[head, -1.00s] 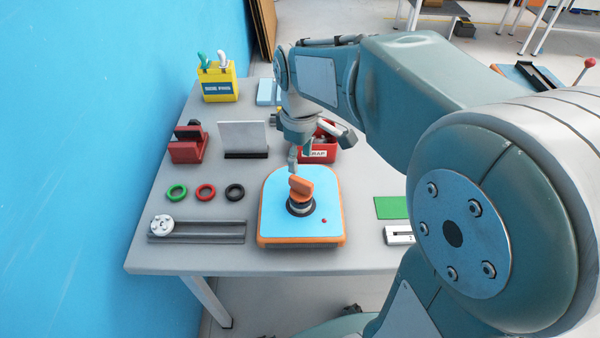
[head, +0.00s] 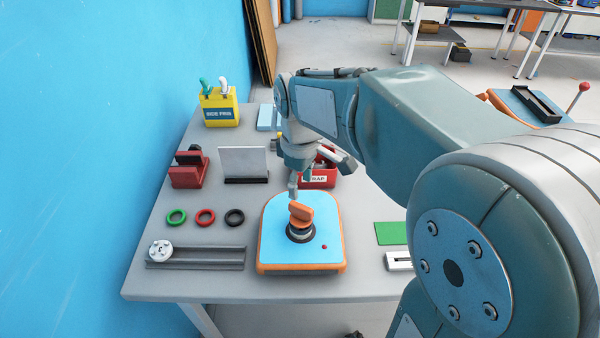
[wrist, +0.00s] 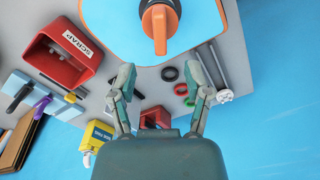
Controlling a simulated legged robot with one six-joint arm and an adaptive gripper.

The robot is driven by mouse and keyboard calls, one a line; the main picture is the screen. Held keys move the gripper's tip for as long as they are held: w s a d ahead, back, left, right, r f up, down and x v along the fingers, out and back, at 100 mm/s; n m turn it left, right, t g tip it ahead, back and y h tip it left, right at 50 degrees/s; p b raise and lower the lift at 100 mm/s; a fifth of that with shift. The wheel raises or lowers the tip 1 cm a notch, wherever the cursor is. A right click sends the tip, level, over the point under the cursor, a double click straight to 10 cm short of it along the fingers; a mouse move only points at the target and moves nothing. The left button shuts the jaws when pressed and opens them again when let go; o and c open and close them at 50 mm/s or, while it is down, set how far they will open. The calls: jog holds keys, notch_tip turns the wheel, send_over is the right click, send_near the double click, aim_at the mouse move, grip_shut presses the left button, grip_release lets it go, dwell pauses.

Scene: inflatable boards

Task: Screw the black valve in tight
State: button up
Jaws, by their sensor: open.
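The inflatable board (head: 278,255) is light blue with an orange edge and lies at the front middle of the table. On it sits a valve with a black and grey round base (head: 300,234) and an orange grip (head: 301,213) on top. I see no all-black valve. The orange grip also shows at the top of the wrist view (wrist: 159,30), beyond my fingertips. My gripper (wrist: 164,82) is open and empty, its two fingers spread apart. In the head view my gripper (head: 293,188) is just behind the valve, partly hidden by my arm.
Green, red and black rings (head: 205,217) lie left of the board, with a grey rail (head: 205,257) in front. A red scrap bin (head: 318,176) stands behind. A yellow box (head: 219,108), red holder (head: 187,170) and upright panel (head: 244,162) are at back left. A green pad (head: 391,233) lies right.

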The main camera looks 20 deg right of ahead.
aim_at(301, 205)
notch_tip(301, 205, down, 9)
jog(key=shift+r, duration=0.15)
grip_shut()
dwell(0.4)
jog(key=shift+m, duration=1.7)
jog(key=shift+m, duration=1.8)
